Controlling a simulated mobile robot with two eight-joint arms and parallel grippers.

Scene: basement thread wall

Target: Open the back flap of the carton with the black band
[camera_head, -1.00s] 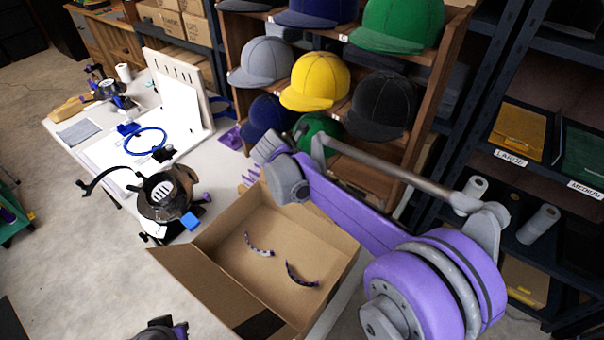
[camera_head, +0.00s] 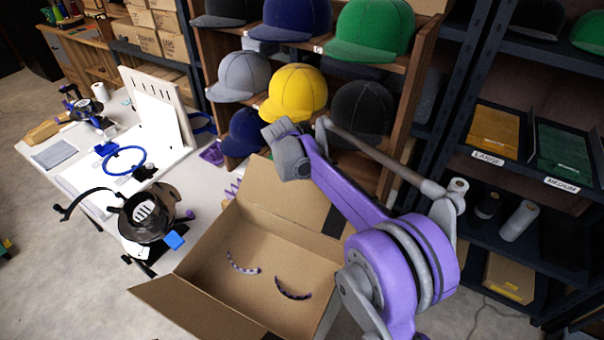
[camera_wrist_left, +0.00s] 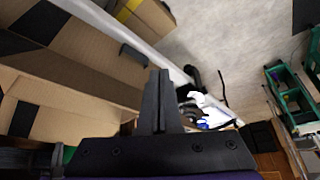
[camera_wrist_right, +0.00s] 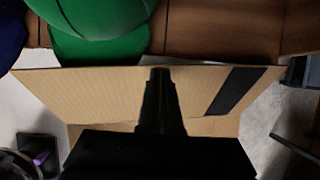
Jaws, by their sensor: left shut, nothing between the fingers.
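The brown carton (camera_head: 190,265) is open in the head view, with two dark curved pieces inside. Its back flap (camera_head: 280,195) stands up and leans outward, with the black band (camera_head: 334,222) at its right part. My right arm reaches over the carton's right side, and its fingers are hidden in the head view. In the right wrist view my right gripper (camera_wrist_right: 160,95) looks shut, lying across the face of the back flap (camera_wrist_right: 95,92), its tips near the flap's edge. My left gripper (camera_wrist_left: 158,100) is shut and empty beside the carton (camera_wrist_left: 75,60).
A shelf with caps (camera_head: 297,95) stands close behind the carton. The white table (camera_head: 60,175) at left holds a cap press (camera_head: 150,215) and a blue ring (camera_head: 125,160). A dark rack (camera_head: 470,190) stands at right.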

